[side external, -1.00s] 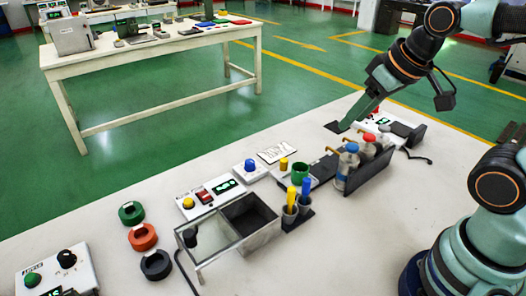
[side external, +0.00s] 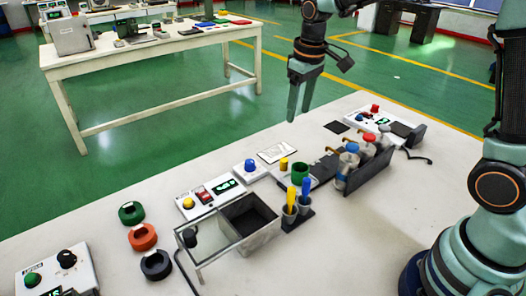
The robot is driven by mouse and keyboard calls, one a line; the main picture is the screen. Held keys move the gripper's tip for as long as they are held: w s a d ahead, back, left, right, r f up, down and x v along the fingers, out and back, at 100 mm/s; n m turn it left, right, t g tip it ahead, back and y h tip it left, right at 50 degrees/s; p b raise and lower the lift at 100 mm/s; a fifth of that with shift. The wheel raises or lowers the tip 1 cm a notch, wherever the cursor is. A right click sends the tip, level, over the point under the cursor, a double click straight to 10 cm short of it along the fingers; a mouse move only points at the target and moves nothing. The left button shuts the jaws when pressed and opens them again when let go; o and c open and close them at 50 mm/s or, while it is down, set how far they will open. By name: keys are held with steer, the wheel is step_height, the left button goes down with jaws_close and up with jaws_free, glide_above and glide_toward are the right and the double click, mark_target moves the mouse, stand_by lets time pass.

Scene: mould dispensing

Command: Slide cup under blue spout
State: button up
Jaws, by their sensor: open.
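A green cup (side external: 300,172) stands on the dark strip at the left end of the dispenser. The dispenser has a blue-capped bottle (side external: 348,166), a red-capped bottle (side external: 368,148) and a grey-capped bottle (side external: 383,136) behind a dark panel. Small brown spouts stick out to their left; the blue one's spout (side external: 334,151) is nearest the cup. The cup is left of this spout and not under it. My gripper (side external: 299,118) is open and empty, pointing down, raised above and behind the cup near the table's far edge.
A small yellow cylinder (side external: 283,163) and a blue-button box (side external: 250,168) stand left of the cup. Two small holders with yellow and blue sticks (side external: 298,208) stand in front. A metal-framed bin (side external: 240,232) is front left.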

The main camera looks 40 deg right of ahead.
steer(key=g, duration=0.1)
glide_above(284, 159)
step_height(284, 159, down, 6)
steer(key=shift+n, duration=0.3)
step_height(284, 159, down, 12)
steer(key=shift+s+f, duration=0.1)
steer(key=shift+f, duration=0.05)
jaws_close()
stand_by(1.3)
